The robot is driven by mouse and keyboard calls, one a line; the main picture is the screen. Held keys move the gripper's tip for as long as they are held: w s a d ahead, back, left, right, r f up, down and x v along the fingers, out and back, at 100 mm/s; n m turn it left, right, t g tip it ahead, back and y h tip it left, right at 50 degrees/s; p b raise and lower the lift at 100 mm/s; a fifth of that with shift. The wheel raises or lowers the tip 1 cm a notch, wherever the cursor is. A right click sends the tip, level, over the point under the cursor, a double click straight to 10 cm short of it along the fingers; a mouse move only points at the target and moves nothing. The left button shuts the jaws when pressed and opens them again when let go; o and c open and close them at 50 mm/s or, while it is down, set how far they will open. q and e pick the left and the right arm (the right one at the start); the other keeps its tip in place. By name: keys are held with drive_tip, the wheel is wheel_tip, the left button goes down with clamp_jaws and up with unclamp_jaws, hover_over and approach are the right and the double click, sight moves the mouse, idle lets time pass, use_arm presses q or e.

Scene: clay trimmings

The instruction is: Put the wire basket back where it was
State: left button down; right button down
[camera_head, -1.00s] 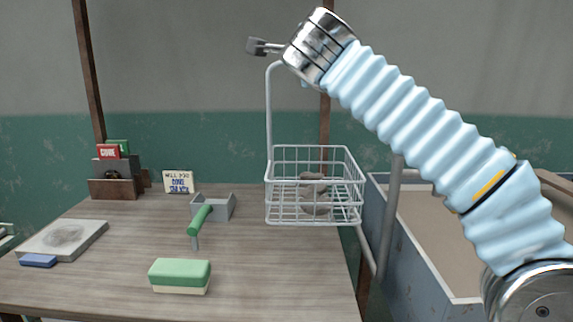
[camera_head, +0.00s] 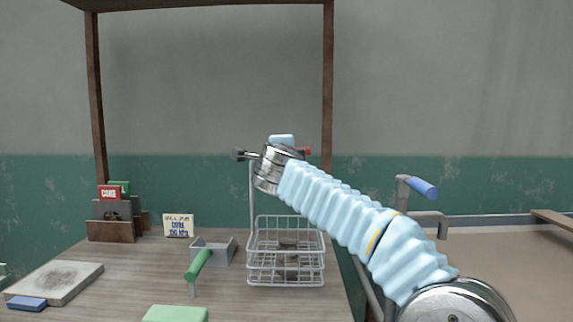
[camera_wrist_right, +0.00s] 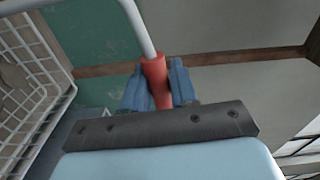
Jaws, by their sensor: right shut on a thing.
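The wire basket (camera_head: 285,268), pale and open-topped, hangs level from its tall white handle near the right edge of the wooden table (camera_head: 130,262). Grey-brown lumps lie in it. I cannot tell whether its base touches the table. My right gripper (camera_wrist_right: 157,88) is shut on the red grip of the handle, seen in the right wrist view. In that view the basket's mesh (camera_wrist_right: 42,85) stands at the left. In the head view, my right wrist hides most of the jaws. My left gripper is in neither view.
Left of the basket stand a grey box (camera_head: 225,254) and a green-handled tool (camera_head: 199,265). A green block (camera_head: 175,314) lies in front. A white slab (camera_head: 55,283) and a card rack (camera_head: 111,230) are further left. A blue-handled metal post (camera_head: 424,187) stands right, beyond the table.

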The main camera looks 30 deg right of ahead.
drive_tip(key=shift+s+f, duration=0.15)
drive_tip(key=shift+f, duration=0.45)
drive_tip(key=c, duration=0.9)
unclamp_jaws()
drive_tip(key=shift+f, duration=0.1)
drive_tip(key=b+v, duration=0.2)
drive_tip(key=v, duration=1)
